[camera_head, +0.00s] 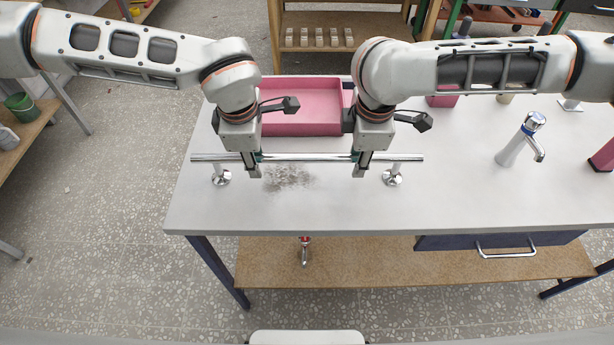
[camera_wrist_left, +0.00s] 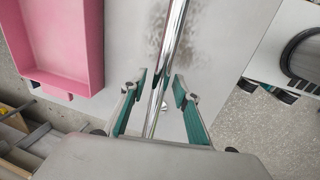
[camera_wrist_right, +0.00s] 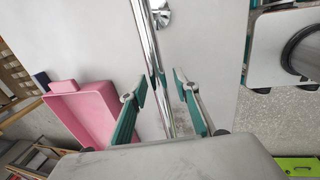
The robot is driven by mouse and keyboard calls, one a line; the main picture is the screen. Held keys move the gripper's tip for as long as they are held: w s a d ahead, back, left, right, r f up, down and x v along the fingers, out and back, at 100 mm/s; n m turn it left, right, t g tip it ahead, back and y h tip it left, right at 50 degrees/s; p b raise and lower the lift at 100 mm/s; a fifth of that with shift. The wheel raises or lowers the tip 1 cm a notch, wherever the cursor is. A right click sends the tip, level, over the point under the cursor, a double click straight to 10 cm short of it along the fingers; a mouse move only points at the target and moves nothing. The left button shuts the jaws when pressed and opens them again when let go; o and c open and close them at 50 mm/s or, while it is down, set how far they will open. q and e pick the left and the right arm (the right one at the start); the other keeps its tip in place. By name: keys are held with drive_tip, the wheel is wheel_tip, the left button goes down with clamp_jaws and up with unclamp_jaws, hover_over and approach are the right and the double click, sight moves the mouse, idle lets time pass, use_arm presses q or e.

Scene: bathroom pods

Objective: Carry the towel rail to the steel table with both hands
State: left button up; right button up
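The towel rail (camera_head: 310,158) is a long chrome bar on two posts with round feet. It stands on the pale grey worktop (camera_head: 460,205), bar level and running left to right. My left gripper (camera_head: 251,168) is over the bar just inside its left post. My right gripper (camera_head: 361,168) is over it just inside the right post. In the left wrist view the bar (camera_wrist_left: 170,45) passes between the spread fingers, with gaps on both sides. In the right wrist view the bar (camera_wrist_right: 146,45) also runs between spread fingers. I cannot identify a separate steel table.
A pink tray (camera_head: 300,122) lies just behind the rail, beneath my arms. A chrome tap (camera_head: 520,140) stands to the right. A dark smudge (camera_head: 288,178) marks the worktop. Below are a wooden shelf (camera_head: 380,265) and a drawer (camera_head: 500,243). Open speckled floor (camera_head: 110,200) lies left.

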idle(0.3)
drive_tip(key=shift+r, duration=0.25)
use_arm(q)
wheel_tip(320, 180, up, 12)
drive_tip(key=s, duration=0.2)
drive_tip(key=shift+s+f, duration=0.15)
drive_tip(key=shift+s, duration=0.05)
use_arm(e)
wheel_tip(320, 180, up, 11)
drive_tip(key=s, duration=0.2)
drive_tip(key=shift+s+r, duration=0.15)
drive_tip(key=shift+s, duration=0.05)
